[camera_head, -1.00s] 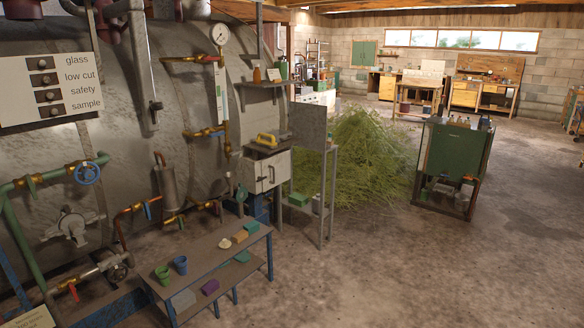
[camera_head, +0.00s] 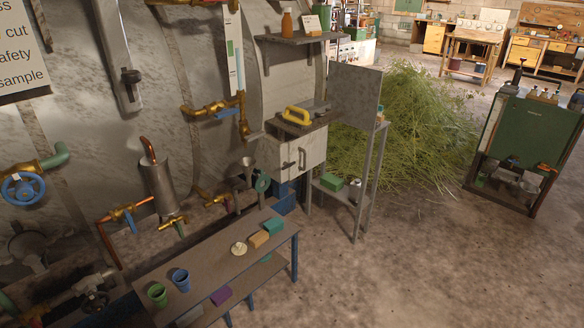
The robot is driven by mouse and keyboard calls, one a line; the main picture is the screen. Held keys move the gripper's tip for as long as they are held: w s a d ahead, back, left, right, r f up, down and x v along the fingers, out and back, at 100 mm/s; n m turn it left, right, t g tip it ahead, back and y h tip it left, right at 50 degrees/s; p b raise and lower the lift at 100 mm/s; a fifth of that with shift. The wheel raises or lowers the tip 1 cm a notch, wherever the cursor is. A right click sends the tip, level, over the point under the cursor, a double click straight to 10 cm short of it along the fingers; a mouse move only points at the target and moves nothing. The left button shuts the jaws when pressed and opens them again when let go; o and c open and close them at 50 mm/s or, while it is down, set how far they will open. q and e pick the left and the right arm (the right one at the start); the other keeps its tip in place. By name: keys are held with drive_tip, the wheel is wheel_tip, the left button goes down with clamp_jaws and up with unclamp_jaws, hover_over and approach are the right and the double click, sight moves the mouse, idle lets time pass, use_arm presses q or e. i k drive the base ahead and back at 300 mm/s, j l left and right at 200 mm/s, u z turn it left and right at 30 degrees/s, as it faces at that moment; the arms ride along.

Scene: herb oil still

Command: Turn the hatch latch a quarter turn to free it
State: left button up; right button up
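No part labelled as a hatch shows. A small white cabinet (camera_head: 297,152) stands in the middle of the head view, its front door closed. A dark upright handle (camera_head: 302,157) is on that door, with a small dark fitting (camera_head: 288,166) to the left of it that may be a latch; it is too small to tell how it is turned. Neither of my grippers is in view, so nothing is seen touching the cabinet.
A low bench (camera_head: 200,275) with a green cup (camera_head: 157,294) and a blue cup (camera_head: 180,279) stands in front. Pipes and the large metal still (camera_head: 75,125) fill the left. A heap of herbs (camera_head: 405,125) lies behind a grey stand.

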sight(287, 165)
drive_tip(key=i+l+u, duration=0.1)
drive_tip(key=u, duration=0.3)
drive_tip(key=i+l+u, duration=0.1)
drive_tip(key=u, duration=0.35)
drive_tip(key=i+l+u, duration=0.15)
drive_tip(key=u, duration=0.25)
drive_tip(key=i+l+u, duration=0.15)
drive_tip(key=l, duration=0.35)
drive_tip(key=i+l+u, duration=0.2)
drive_tip(key=l, duration=0.35)
drive_tip(key=i+l+u, duration=0.15)
drive_tip(key=l, duration=0.45)
drive_tip(key=i+l+u, duration=0.15)
drive_tip(key=l, duration=0.4)
drive_tip(key=l+u, duration=0.2)
drive_tip(key=l, duration=0.4)
